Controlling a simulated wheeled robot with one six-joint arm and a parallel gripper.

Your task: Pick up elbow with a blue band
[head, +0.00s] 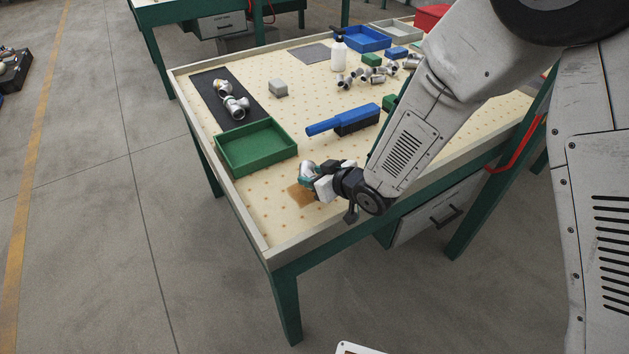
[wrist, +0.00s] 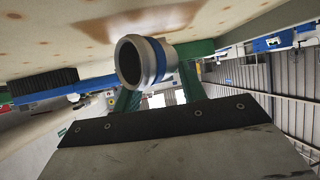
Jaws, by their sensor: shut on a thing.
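The elbow with a blue band (wrist: 134,62) is a metal pipe elbow with its open mouth toward the camera in the wrist view. The blue band runs round it on the right. In the head view the elbow (head: 307,169) is at the tip of my gripper (head: 315,182), near the front left of the table. My gripper is shut on the elbow. In the wrist view the green fingers of my gripper (wrist: 160,95) reach up to it from both sides. A brown stain on the table is close by it.
A green tray (head: 257,148) stands left of my gripper. A black mat (head: 215,84) holds metal fittings. A blue-handled brush (head: 343,120) lies behind the gripper. More fittings (head: 362,77), a white bottle (head: 338,52) and a blue tray (head: 366,38) are farther back. The table has a raised rim (head: 262,240).

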